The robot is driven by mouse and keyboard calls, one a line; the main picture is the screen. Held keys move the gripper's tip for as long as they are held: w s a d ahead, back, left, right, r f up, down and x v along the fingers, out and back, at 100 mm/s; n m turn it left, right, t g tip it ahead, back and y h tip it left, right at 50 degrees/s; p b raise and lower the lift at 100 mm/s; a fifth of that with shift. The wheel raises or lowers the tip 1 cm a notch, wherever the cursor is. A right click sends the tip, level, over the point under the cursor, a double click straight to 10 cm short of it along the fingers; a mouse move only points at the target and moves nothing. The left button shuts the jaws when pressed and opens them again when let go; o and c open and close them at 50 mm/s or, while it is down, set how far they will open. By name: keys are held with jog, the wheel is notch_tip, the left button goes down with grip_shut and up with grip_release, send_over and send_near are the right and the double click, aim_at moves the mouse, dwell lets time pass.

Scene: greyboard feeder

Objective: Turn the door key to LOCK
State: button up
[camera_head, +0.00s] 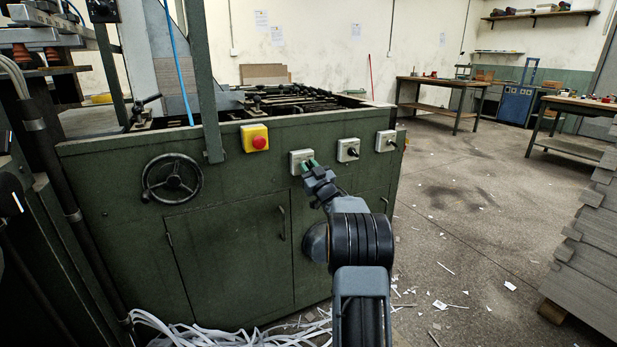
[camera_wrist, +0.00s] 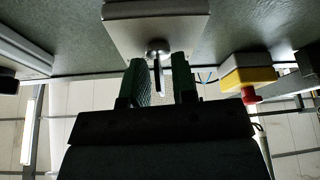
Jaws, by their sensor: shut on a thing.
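The door key (camera_wrist: 158,70) sticks out of a pale grey switch box on the green machine's front panel. The switch box (camera_head: 297,157) is the leftmost of three in the head view, and it fills the top of the wrist view (camera_wrist: 150,25). My gripper (camera_head: 309,166) is at this box, its green fingers either side of the key and shut on it; the fingers also show in the wrist view (camera_wrist: 163,82). In the head view the key is hidden by the fingers. I cannot read any LOCK marking or the key's exact angle.
A yellow box with a red button (camera_head: 255,138) is just left of the switch box. Two more switch boxes (camera_head: 348,149) (camera_head: 386,141) are to its right. A black handwheel (camera_head: 172,178) is at left. White strips (camera_head: 230,330) litter the floor below.

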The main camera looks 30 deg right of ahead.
jog(key=n+y, duration=0.1)
jog(key=n, duration=0.1)
jog(key=n+y+b, duration=0.1)
jog(key=n, duration=0.2)
jog(key=shift+y, duration=0.4)
jog(key=shift+r+n+g+y, duration=0.1)
jog(key=shift+n+g+y, duration=0.3)
jog(key=shift+n, duration=0.75)
jog(key=shift+n+g+y, duration=0.3)
jog(key=shift+n+y, duration=0.2)
jog(key=shift+n, duration=0.65)
jog(key=o, duration=0.5)
jog(key=shift+o, duration=0.2)
jog(key=p+v, duration=0.2)
jog(key=v, duration=1.1)
jog(key=shift+s, duration=0.35)
